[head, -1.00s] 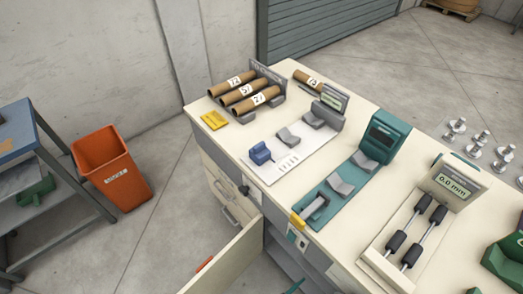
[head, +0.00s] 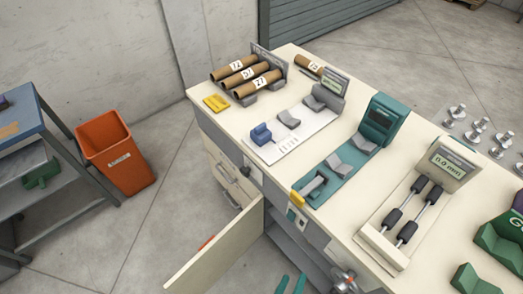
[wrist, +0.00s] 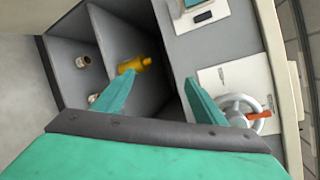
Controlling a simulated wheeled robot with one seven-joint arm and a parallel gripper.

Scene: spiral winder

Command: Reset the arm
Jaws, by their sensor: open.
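A yellow bottle-like object (wrist: 134,64) lies in one compartment, beyond the left fingertip. The rest of my arm is out of view.
The open cabinet door (head: 222,250) juts out from the workbench (head: 400,105). A handwheel (wrist: 243,110) with a red-orange handle is close to the right finger.

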